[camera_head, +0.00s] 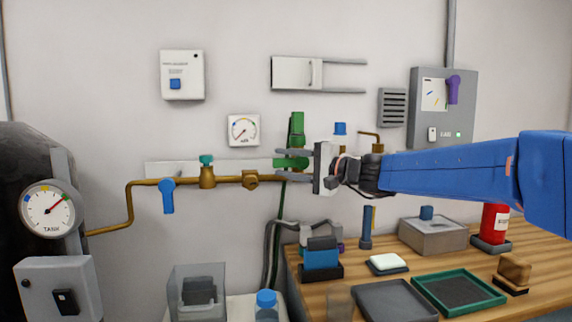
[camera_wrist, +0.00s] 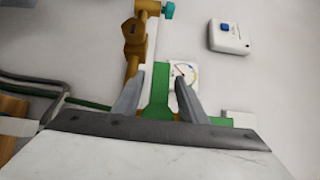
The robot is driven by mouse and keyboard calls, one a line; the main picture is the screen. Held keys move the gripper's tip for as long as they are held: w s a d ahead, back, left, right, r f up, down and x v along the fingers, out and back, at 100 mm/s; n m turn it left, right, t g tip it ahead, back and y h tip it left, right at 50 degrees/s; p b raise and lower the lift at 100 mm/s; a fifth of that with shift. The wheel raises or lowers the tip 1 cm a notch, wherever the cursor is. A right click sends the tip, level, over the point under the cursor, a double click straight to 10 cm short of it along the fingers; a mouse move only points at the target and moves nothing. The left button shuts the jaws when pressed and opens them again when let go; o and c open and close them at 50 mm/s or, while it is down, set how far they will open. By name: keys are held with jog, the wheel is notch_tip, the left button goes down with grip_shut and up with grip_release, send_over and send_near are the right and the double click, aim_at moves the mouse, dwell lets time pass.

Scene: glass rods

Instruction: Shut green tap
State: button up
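The green tap (camera_head: 297,128) is on the wall, right of the brass pipe's end. Its upper green part stands upright. A green handle (camera_head: 290,163) lies roughly level and points left, across the upright line of the tap. My gripper (camera_head: 281,164) reaches in from the right, with one finger above the handle and one below. In the wrist view, my gripper (camera_wrist: 158,80) is open, with the green handle (camera_wrist: 159,98) between its two fingers. Gaps seem to show on both sides; I cannot tell whether a finger touches. The tap's base is partly hidden behind the gripper.
The brass pipe (camera_head: 232,180) carries a blue lever (camera_head: 167,195) and a teal knob (camera_head: 206,160). A small gauge (camera_head: 243,130) hangs above. A blue-topped valve (camera_head: 340,128) is close behind my wrist. The wooden bench (camera_head: 540,245) below holds trays and boxes.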

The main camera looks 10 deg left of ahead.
jog(key=shift+d, duration=0.1)
jog(key=v, duration=1.7)
jog(key=shift+s, duration=0.15)
jog(key=shift+d+r, duration=0.1)
